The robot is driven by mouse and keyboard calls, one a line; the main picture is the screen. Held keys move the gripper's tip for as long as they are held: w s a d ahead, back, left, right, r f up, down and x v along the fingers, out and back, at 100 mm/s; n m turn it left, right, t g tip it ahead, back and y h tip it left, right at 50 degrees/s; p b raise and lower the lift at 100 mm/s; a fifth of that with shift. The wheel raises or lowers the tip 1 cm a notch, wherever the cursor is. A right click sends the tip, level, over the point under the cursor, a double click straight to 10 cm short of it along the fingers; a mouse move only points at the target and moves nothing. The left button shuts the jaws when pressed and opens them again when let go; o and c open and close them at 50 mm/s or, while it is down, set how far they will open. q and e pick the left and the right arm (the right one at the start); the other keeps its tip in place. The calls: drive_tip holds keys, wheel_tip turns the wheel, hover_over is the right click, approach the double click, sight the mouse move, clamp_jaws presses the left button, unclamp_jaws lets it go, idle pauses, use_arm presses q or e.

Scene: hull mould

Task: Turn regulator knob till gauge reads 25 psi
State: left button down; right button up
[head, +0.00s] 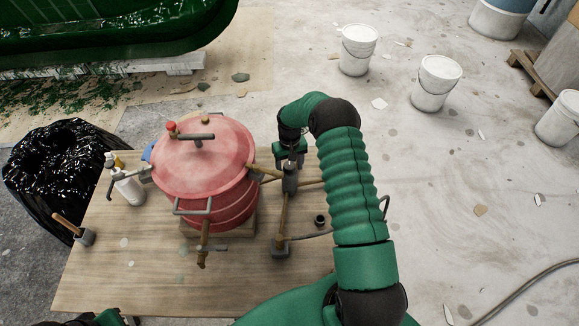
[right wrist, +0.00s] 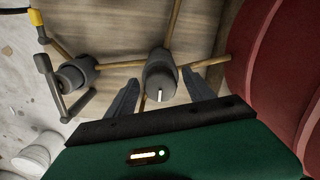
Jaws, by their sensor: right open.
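The regulator knob, a dark grey cylinder (head: 290,180), stands on brass piping to the right of the red pressure pot (head: 205,160). In the right wrist view the knob (right wrist: 161,74) has a white mark on its near face. My right gripper (head: 291,158) is above the knob, pointing down at it. In the right wrist view its two fingers (right wrist: 161,92) are apart, one on each side of the knob; whether they touch it I cannot tell. No gauge face can be read in either view.
The pot and piping stand on a wooden table (head: 140,283). A grey lever valve (right wrist: 76,75) sits beside the knob on the pipe. A black bag (head: 50,170) is beyond the table.

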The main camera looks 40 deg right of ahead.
sight(290, 165)
wheel_tip(290, 165, up, 17)
drive_tip(key=shift+f, duration=0.15)
drive_tip(key=shift+f, duration=0.1)
idle(0.4)
